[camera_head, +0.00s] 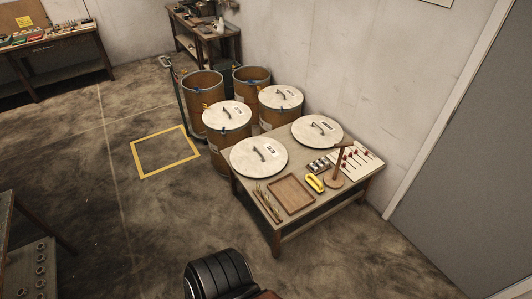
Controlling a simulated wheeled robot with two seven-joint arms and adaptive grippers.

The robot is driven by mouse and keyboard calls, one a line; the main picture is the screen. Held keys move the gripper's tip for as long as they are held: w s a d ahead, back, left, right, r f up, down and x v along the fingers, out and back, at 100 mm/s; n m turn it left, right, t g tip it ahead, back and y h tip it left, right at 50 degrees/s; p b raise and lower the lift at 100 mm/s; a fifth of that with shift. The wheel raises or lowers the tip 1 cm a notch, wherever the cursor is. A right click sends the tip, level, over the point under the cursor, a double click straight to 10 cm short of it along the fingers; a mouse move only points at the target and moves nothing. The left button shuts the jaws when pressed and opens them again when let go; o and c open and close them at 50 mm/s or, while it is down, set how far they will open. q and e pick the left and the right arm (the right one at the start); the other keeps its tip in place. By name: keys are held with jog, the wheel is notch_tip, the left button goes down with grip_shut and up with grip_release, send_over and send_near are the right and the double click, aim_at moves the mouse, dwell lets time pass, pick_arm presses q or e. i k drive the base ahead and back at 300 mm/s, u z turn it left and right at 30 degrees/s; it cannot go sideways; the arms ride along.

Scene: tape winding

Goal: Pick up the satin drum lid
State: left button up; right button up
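Several round pale grey lids with dark curved handles and small white labels are in view. Another lid (310,138) lies flat at the table's back edge. Two more lids sit on brown drums behind the table, the nearer lid (218,121) and the farther lid (272,103). I cannot tell which one is the satin drum lid, as their finishes look alike here. Neither of my grippers is in view.
Two open drums (206,101) (244,83) stand behind the lidded ones. The table also holds a wooden tray (306,206), a yellow tool (315,183) and a wooden upright stand (338,165). A yellow floor square (140,162) is empty. Floor left of the table is clear.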

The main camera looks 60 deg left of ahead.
aim_at(255, 157)
jog(key=u, duration=0.35)
jog(key=i, duration=1.65)
jog(key=u, duration=1.55)
jog(key=i, duration=0.95)
jog(key=u, duration=1.35)
jog(key=i, duration=0.15)
jog(key=z, duration=0.05)
